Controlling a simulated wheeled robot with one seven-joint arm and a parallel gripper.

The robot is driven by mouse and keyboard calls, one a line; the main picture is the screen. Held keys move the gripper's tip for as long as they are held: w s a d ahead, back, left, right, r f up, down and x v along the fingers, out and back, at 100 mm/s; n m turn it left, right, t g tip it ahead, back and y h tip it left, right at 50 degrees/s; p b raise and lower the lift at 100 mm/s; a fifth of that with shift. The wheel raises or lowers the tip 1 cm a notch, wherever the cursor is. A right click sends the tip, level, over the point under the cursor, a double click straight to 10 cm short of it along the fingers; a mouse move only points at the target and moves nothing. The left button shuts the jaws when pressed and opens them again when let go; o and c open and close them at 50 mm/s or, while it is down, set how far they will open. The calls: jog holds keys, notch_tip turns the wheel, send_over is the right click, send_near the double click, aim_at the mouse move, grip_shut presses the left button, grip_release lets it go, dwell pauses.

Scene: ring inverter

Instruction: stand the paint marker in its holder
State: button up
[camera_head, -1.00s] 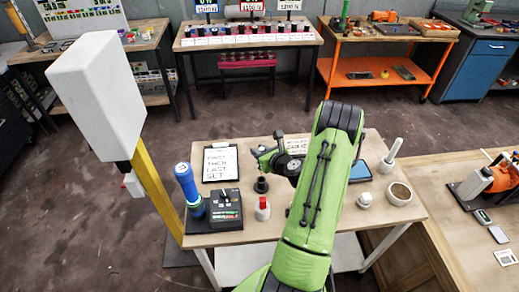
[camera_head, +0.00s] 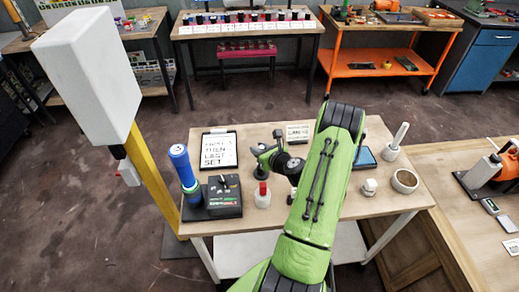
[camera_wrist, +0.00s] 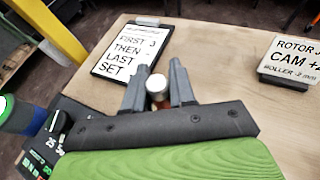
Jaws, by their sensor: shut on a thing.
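My gripper (camera_wrist: 158,92) is shut on a small cylinder with a pale, rounded end and an orange-brown part below it, seen nearly end-on in the wrist view. I take this to be the paint marker (camera_wrist: 156,84); its lower part is hidden by the fingers and palm.
A clipboard (camera_head: 219,150), a black box (camera_head: 224,197) and a blue-green can (camera_head: 185,170) are to the left. A white cup with a stick (camera_head: 391,152) and a bowl (camera_head: 405,181) are to the right.

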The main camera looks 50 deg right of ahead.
jog(key=shift+f, duration=0.15)
jog(key=o, duration=0.9)
jog(key=shift+c, duration=0.2)
jog(key=p+v, duration=0.2)
jog(key=v, duration=1.3)
jog(key=shift+s+p, duration=0.4)
jog(key=shift+a, duration=0.1)
